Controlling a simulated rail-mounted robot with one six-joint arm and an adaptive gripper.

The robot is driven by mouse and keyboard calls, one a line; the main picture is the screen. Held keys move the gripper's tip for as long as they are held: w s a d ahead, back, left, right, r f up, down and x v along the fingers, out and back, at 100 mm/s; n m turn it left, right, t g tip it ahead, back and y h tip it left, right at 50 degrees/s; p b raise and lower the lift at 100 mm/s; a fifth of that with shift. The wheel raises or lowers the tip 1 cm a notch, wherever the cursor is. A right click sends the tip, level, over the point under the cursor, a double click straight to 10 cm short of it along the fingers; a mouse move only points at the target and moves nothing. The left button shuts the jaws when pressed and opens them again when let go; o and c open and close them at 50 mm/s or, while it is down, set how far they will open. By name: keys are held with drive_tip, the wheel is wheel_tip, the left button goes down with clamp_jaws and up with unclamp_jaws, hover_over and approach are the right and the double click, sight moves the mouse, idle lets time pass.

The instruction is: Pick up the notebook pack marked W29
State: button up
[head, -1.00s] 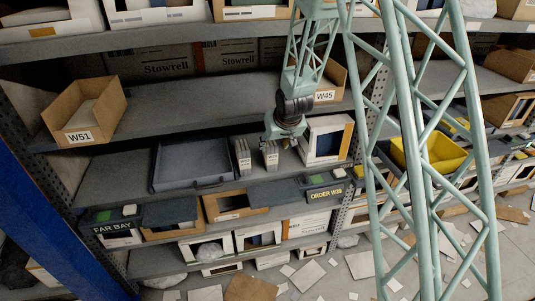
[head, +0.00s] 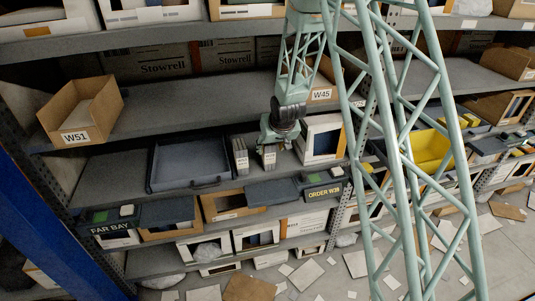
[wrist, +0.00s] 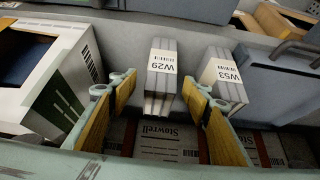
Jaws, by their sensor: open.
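The notebook pack marked W29 (wrist: 161,76) is grey with a white label band. It stands on the shelf, and in the head view (head: 269,157) it is the right one of two packs. My gripper (wrist: 157,86) is open, with one yellow-padded finger to each side of this pack. The right finger is at the gap between it and the pack marked W53 (wrist: 222,76). The fingers appear apart from the W29 pack. In the head view my gripper (head: 272,143) is right above the pack, and its fingertips are hard to make out.
A white box with a dark window (head: 322,140) stands close on the right of the packs. A grey tray (head: 190,186) lies to their left. The W51 carton (head: 80,140) and W45 carton (head: 322,94) are on the shelf above.

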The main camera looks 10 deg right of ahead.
sight(269, 151)
drive_tip(key=shift+x, duration=2.2)
drive_tip(key=shift+f, duration=0.15)
drive_tip(key=shift+x, duration=2.45)
drive_tip(key=c, duration=1.2)
